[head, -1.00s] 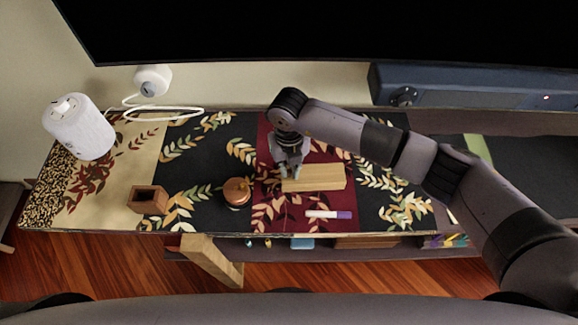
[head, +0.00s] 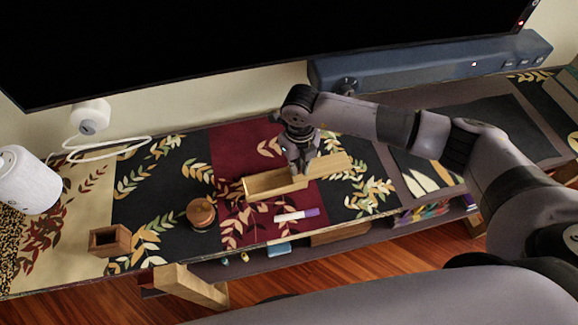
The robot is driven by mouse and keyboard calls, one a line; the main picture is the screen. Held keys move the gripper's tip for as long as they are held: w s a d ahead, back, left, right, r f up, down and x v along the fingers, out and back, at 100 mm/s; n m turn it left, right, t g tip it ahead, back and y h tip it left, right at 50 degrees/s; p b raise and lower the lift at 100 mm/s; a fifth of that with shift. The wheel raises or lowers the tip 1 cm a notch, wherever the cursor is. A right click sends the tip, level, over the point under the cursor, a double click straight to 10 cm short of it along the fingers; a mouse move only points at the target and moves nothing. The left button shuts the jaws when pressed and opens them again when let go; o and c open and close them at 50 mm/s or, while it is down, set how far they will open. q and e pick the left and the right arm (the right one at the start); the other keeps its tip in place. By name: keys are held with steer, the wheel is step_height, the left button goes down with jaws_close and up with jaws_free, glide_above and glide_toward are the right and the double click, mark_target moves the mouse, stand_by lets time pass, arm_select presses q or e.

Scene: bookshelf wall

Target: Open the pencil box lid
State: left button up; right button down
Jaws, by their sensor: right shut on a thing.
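The wooden pencil box (head: 258,189) lies on the dark red part of the patterned cloth. Its left part shows an open hollow. Its flat lid (head: 332,166) is slid to the right and sticks out past the box's right end. My right gripper (head: 301,170) points down over the box and is shut on the lid near its left end. The gripper hides the exact contact. My left gripper is not in view.
A marker (head: 297,215) lies in front of the box. A round wooden pot (head: 201,212) and a wooden holder (head: 110,240) stand to the left. A white cylinder (head: 27,180) is at the far left. A blue-grey soundbar (head: 430,72) stands behind.

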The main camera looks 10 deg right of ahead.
steer(key=c, duration=1.6)
jaws_free()
step_height(320, 180, up, 12)
